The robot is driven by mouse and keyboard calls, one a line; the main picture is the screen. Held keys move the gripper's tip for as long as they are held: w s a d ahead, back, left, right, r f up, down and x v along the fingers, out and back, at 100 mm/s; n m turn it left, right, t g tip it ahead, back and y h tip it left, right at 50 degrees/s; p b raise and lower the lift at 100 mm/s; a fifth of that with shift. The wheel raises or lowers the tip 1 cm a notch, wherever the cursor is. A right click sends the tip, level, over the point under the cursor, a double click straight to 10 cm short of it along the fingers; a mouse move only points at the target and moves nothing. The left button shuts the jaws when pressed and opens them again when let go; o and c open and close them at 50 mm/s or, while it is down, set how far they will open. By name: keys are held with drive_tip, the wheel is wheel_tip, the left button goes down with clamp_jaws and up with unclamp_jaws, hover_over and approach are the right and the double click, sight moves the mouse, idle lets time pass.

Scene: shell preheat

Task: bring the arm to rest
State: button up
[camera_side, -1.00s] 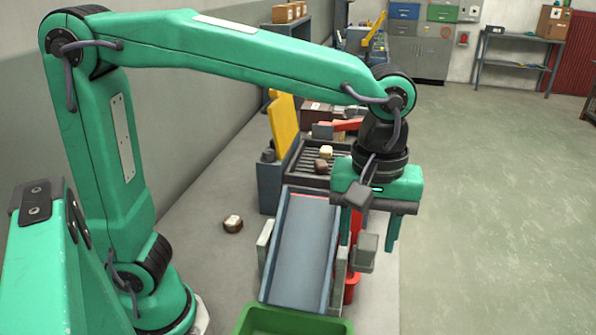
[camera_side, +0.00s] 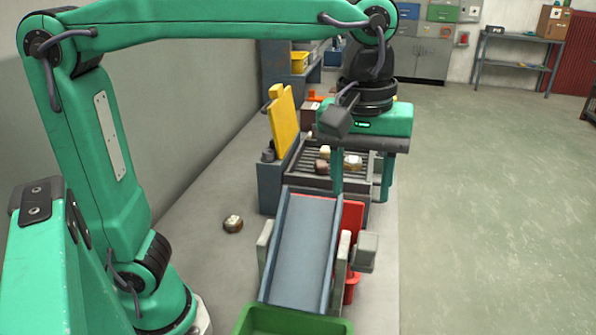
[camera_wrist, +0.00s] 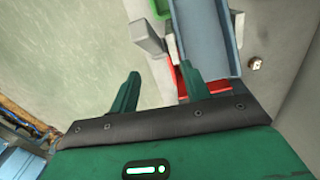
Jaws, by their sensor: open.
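My gripper (camera_side: 361,194) hangs fingers-down from my raised arm, above the far end of the work area. Its two green fingers are spread apart with nothing between them. In the side view they overlap the dark slatted rack (camera_side: 296,181); how far above it they are I cannot tell. The wrist view shows the same open fingers (camera_wrist: 159,72) with a grey chute (camera_wrist: 204,38) beyond them. Part of the rack is hidden behind the gripper.
Small brown and cream pieces (camera_side: 322,166) sit on the rack. A yellow panel (camera_side: 284,125) stands left of it. The grey chute (camera_side: 302,245) slopes down to a green bin (camera_side: 290,321). One piece (camera_side: 233,224) lies apart at left. The floor at right is clear.

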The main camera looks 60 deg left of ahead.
drive_tip(key=s+a+f+m+t, duration=0.1)
drive_tip(key=a+f+m, duration=0.1)
drive_tip(key=a, duration=0.4)
drive_tip(key=shift+a+m+h, duration=0.25)
drive_tip(key=shift+m+h, duration=0.05)
drive_tip(key=shift+s, duration=0.1)
